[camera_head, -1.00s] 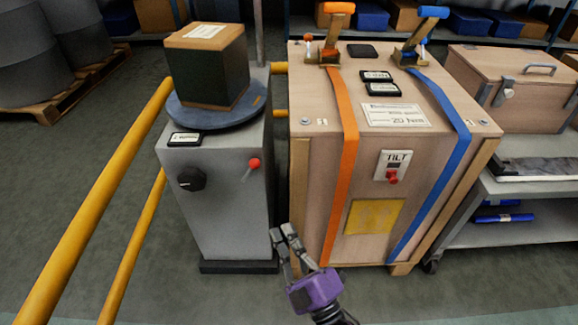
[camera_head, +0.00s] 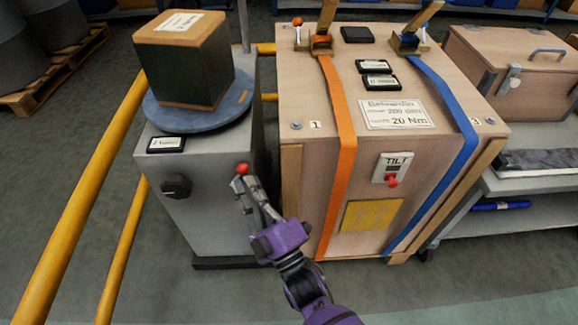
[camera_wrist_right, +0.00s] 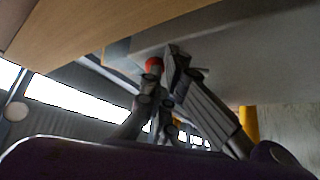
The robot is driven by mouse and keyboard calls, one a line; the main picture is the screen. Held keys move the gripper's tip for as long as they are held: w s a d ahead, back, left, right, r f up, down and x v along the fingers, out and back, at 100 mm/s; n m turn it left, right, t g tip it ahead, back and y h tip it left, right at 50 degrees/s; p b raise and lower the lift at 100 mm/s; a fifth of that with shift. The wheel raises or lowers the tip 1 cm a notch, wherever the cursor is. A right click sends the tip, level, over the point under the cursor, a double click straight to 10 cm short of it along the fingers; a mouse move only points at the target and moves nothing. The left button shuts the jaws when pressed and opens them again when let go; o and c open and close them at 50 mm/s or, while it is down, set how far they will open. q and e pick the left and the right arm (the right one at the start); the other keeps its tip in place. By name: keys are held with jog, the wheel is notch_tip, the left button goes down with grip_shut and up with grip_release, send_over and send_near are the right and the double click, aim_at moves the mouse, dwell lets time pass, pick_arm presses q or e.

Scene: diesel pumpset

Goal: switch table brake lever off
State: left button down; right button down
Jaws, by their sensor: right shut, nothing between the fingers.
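The brake lever shows as a red knob (camera_head: 243,169) on the front face of the grey pedestal (camera_head: 205,215), near its right edge. My right gripper (camera_head: 246,186) is shut and empty, with its fingertips right at the knob. The fingers hide the lever's stem. In the right wrist view the red knob (camera_wrist_right: 154,64) shows beside the fingertips (camera_wrist_right: 170,62); whether they touch cannot be told. The round turntable (camera_head: 160,113) on top of the pedestal carries a dark box with wooden top (camera_head: 190,62). My left gripper is out of view.
A wooden crate (camera_head: 310,180) with orange and blue straps stands close on the right of the pedestal. A black knob (camera_head: 176,186) sits left of the lever. Yellow rails (camera_head: 92,180) run along the left. Floor in front is clear.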

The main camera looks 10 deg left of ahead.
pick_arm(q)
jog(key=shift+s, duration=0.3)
pick_arm(e)
jog(key=shift+r, duration=0.1)
